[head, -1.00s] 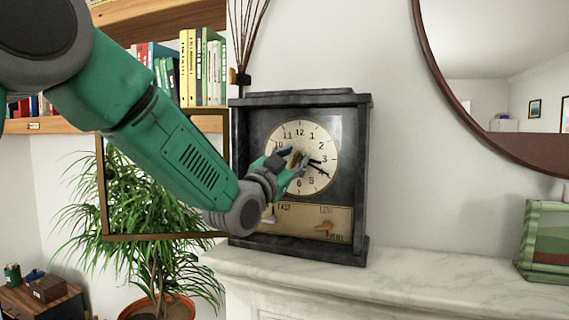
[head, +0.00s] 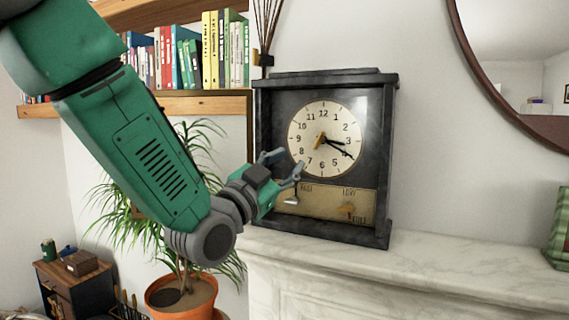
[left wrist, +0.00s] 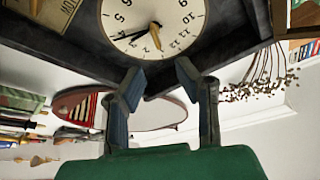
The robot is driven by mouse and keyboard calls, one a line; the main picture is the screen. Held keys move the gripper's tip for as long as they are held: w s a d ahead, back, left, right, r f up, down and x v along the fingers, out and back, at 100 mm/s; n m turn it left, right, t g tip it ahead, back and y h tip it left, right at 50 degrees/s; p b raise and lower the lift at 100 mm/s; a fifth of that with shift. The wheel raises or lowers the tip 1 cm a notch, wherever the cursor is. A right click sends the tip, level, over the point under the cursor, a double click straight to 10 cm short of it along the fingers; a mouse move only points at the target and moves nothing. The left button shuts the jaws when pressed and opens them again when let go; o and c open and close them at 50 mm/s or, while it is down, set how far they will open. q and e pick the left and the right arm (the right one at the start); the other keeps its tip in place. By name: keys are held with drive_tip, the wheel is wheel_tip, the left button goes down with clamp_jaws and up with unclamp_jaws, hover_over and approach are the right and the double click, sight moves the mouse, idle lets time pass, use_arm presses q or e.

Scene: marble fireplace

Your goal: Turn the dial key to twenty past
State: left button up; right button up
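The dark clock (head: 266,120) stands on the mantel with a cream dial (head: 324,116). The longer black hand points at the 4, and the shorter one lies between 3 and 4. The brass dial key (head: 319,142) sits at the dial's centre, tilted, with nothing holding it. My left gripper (head: 285,166) is open and empty, at the dial's lower left and apart from the key. In the left wrist view its fingers (left wrist: 158,82) are spread, with the dial (left wrist: 180,14) and key (left wrist: 155,35) beyond them. My right gripper is not in view.
Below the dial, a brass plate (head: 322,205) carries a silver lever (head: 290,200) and a brass piece (head: 347,208). A potted plant (head: 180,292) and bookshelf (head: 195,104) are at left; a round mirror (head: 480,80) is at right.

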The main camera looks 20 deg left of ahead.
sight(316, 142)
use_arm(q)
drive_tip(key=shift+n, duration=0.5)
drive_tip(key=b+x, duration=0.1)
drive_tip(key=x, duration=0.3)
drive_tip(key=b+x, duration=0.1)
drive_tip(key=x, duration=0.3)
drive_tip(key=b+x, duration=0.1)
drive_tip(key=x, duration=0.3)
drive_tip(key=shift+w+d+f, duration=0.1)
drive_tip(key=shift+d+f, duration=0.05)
drive_tip(key=shift+f, duration=0.15)
clamp_jaws()
